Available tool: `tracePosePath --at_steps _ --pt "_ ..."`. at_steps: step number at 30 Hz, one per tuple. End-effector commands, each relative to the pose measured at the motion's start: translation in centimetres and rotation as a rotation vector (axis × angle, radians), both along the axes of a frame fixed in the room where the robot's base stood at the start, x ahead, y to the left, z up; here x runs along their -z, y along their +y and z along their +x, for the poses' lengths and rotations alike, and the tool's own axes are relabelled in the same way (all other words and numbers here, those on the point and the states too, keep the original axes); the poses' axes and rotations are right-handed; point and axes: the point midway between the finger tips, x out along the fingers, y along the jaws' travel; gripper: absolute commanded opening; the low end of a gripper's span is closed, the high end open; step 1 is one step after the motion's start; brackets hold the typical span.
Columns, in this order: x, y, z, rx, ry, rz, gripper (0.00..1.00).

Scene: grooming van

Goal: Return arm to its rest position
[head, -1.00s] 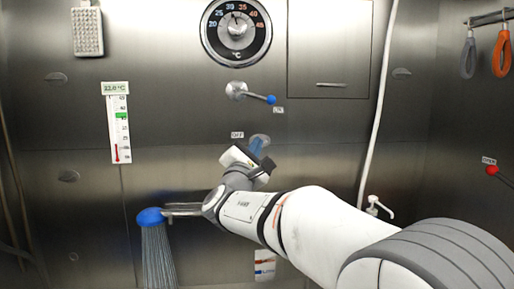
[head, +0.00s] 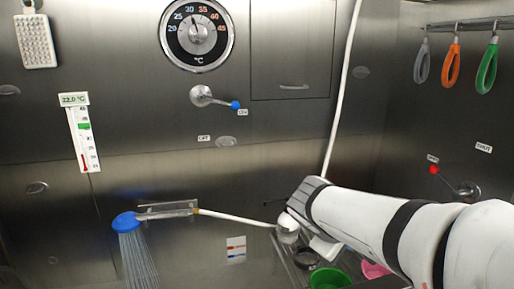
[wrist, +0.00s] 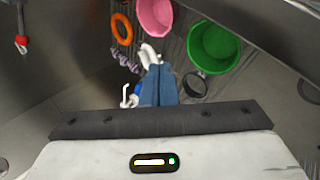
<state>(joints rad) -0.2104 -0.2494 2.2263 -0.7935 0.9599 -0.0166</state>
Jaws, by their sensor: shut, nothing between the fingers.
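My arm reaches in from the right edge of the head view, white with dark bands, bent down toward the floor of the tub. My gripper shows in the wrist view (wrist: 158,80) as two blue fingers pressed together, with nothing between them. It points down over the tub floor, near a white pump-like item (wrist: 149,55). In the head view my fingers are hidden by the arm.
A blue shower head (head: 126,222) sprays water at the left. A green bowl (head: 329,279) and pink bowl (head: 374,269) lie below my arm; an orange ring (wrist: 121,29) is beside them. A red-knobbed lever (head: 434,170) and hanging loops (head: 454,65) are at the right wall.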

Motion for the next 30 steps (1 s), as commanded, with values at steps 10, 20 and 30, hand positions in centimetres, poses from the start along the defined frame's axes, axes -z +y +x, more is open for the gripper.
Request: tracePosePath --at_steps 10,20,30 --pt "0.7 2.3 -10.5 0.391 0.057 0.55 0.0" --pt "1.0 4.2 -12.9 0.524 0.056 0.738 0.0" --pt "1.1 4.2 -12.8 0.522 0.057 0.738 0.0"
